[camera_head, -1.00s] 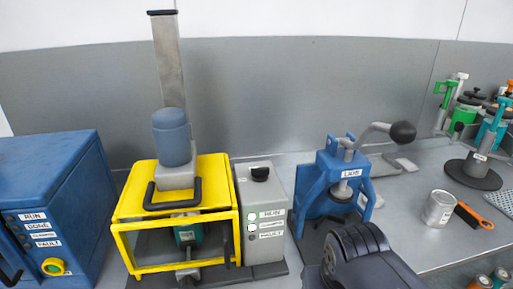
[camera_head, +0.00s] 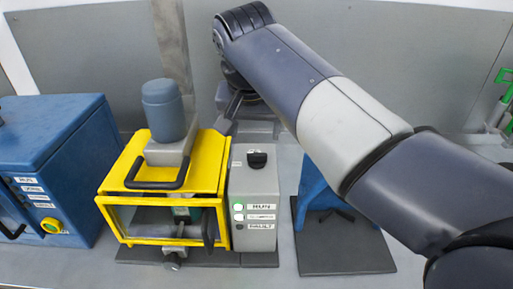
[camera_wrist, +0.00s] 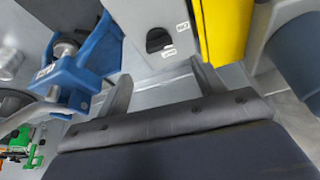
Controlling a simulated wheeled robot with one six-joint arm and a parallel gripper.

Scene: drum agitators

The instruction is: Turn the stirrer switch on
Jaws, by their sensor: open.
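The stirrer switch is a black knob (camera_head: 257,159) on top of the grey control box (camera_head: 254,190), beside the yellow guard frame (camera_head: 122,178). The box front carries RUN and FAULT labels with small lamps; the RUN lamp looks green. In the wrist view the black knob (camera_wrist: 158,40) sits on the grey box top with small white labels beside it, too blurred to read surely. My gripper (camera_wrist: 163,86) is open and empty, its two fingers apart and the knob beyond them. In the head view my gripper (camera_head: 230,112) hangs behind the box, apart from the knob.
A blue cabinet (camera_head: 50,160) stands at the left. A grey-blue motor (camera_head: 163,108) rises from the yellow frame close to my gripper. A blue press (camera_head: 315,190) stands right of the box, partly hidden by my arm. The back wall is close behind.

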